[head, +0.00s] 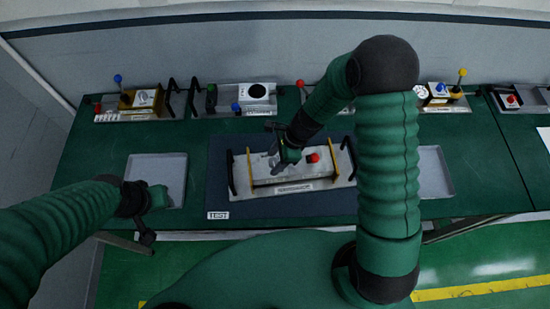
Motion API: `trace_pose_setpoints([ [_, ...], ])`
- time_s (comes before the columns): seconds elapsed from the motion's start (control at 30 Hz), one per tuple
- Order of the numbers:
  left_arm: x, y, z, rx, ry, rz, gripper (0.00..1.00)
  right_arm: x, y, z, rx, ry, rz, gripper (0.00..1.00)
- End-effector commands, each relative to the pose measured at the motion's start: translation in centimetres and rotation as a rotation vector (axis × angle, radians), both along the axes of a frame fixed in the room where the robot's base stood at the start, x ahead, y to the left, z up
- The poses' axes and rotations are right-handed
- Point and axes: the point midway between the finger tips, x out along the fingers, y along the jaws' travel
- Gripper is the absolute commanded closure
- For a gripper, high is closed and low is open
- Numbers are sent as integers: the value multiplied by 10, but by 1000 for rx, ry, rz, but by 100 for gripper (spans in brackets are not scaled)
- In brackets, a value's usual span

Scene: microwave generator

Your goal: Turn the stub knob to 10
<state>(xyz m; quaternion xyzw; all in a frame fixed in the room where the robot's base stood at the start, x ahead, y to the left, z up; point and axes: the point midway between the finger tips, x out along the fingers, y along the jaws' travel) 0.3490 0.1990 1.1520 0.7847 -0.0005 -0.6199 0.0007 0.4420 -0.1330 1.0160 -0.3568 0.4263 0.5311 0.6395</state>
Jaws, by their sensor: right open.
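A grey panel unit (322,178) with black end handles and yellow guard bars lies on a dark blue mat (300,207) in the middle of the green table. A red button (313,158) stands right of the panel's middle. My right gripper (279,163) is open and over the left half of the panel, left of the red button. The stub knob cannot be made out; my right gripper and forearm cover that part of the panel. I cannot tell whether the gripper touches anything. My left gripper (148,226) hangs at the table's front edge, by the left tray; its jaws are unclear.
Empty grey trays stand left (160,172) and right (434,172) of the mat. Several other panel units line the table's back, including one with a black dial (257,91) and one with a yellow-topped lever (463,72). A grey wall partition (200,60) stands behind.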

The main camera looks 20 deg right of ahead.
Motion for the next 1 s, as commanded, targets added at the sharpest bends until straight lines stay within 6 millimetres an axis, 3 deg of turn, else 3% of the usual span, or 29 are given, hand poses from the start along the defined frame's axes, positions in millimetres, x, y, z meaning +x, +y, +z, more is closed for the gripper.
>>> trace_pose_setpoints([
  [0.13, 0, 0, 0, 0, 0, 0, 61, 1, 0, -1, -1, 2, 1, 49],
  [0.53, 0, 0, 0, 0, 0, 0, 61, 1, 0, 0, 0, -1, 0, 100],
  [1.0, 0, 0, 5, 0, 0, 0, 61, 2, 0, 3, -1, -2, 76, 100],
])
